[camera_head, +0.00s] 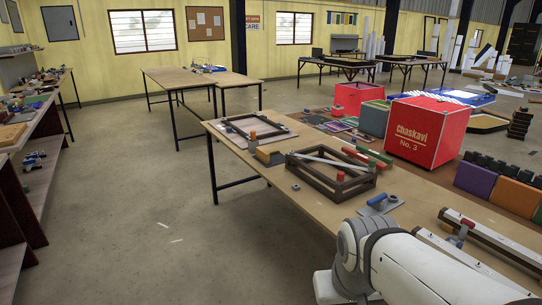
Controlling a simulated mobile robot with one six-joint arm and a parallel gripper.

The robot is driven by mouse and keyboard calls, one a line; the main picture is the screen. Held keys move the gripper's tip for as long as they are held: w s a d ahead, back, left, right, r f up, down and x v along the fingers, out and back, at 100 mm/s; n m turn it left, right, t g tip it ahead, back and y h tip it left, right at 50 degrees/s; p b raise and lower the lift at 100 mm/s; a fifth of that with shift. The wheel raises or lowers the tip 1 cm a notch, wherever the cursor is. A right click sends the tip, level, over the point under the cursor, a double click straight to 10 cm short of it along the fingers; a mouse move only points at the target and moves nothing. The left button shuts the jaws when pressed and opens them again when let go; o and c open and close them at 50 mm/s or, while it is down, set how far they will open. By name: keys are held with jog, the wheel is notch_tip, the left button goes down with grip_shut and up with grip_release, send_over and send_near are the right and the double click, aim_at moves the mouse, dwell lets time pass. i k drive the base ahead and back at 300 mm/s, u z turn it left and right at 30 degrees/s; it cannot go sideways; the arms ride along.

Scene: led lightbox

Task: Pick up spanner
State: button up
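I cannot make out a spanner with certainty in this view; the items on the workbench (262,170) are small, and my arm hides part of its near side. A white segment of my own arm fills the lower right, in front of the bench. My gripper is not in view, so I cannot see whether it is open or shut.
The bench holds a dark open frame (330,187), a flatter frame (228,134), a red box (426,134) marked "Chaskavi No. 3", a blue-handled plate (381,203) and long metal bars (492,240). A cluttered shelf (38,103) stands left. Floor (150,220) between is mostly clear.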

aim_at(371, 202)
jog(key=z, duration=0.25)
jog(key=i, duration=0.9)
jog(key=z, duration=3.9)
jog(key=k, duration=0.4)
jog(key=z, duration=0.15)
